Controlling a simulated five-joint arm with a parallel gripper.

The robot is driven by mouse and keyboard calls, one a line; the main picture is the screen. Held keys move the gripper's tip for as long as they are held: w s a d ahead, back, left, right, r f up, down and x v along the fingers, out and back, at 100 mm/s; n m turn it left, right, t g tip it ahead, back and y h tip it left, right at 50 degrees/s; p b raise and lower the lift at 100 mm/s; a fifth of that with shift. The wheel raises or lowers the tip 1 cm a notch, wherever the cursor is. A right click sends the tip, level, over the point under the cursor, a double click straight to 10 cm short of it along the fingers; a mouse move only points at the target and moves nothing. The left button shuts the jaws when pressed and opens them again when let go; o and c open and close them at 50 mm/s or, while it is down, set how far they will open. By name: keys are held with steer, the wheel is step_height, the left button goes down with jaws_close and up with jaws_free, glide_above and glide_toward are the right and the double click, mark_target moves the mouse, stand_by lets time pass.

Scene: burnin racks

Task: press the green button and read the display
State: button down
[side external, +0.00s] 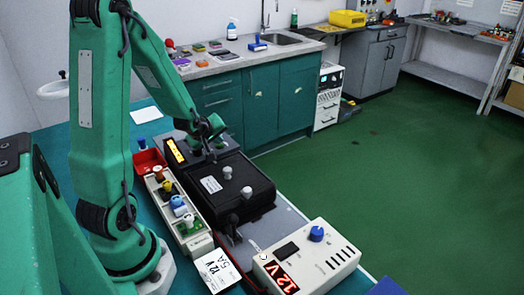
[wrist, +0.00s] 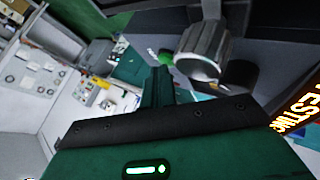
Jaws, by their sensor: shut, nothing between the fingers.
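The orange display (side external: 175,150) is lit on a dark unit at the back of the bench. In the wrist view its lettering (wrist: 298,103) is cut off by the frame edge and appears to read "TESTIN". A small green button (wrist: 166,59) shows in the wrist view just beyond the fingertips, beside a silver knob (wrist: 203,50). My gripper (wrist: 158,78) is shut and empty, its tips close to the button; I cannot tell whether they touch. In the side view my gripper (side external: 213,148) is over the dark unit and hides much of its top.
A black case (side external: 235,188) with pale knobs stands in front of the unit. A cream supply (side external: 325,262) showing "12 V" stands at the front.

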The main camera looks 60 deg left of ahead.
mark_target(219, 149)
steer(key=shift+r, duration=0.8)
steer(key=shift+r, duration=0.1)
steer(key=shift+r, duration=2.4)
steer(key=shift+d, duration=0.1)
steer(key=s+d+r+m+h, duration=0.2)
steer(key=d+r+m, duration=0.2)
steer(key=d, duration=0.4)
steer(key=s+d+r+m+h, duration=0.1)
steer(key=d+r+m, duration=0.2)
steer(key=d+m, duration=0.3)
steer(key=s+d+r+m+g+h, duration=0.1)
steer(key=s+d+r+m+h, duration=0.1)
steer(key=s+d+m, duration=0.5)
steer(key=s+d+r, duration=0.1)
steer(key=s+d, duration=0.2)
steer(key=d, duration=0.1)
steer(key=shift+d+r+g, duration=0.15)
steer(key=shift+g, duration=0.25)
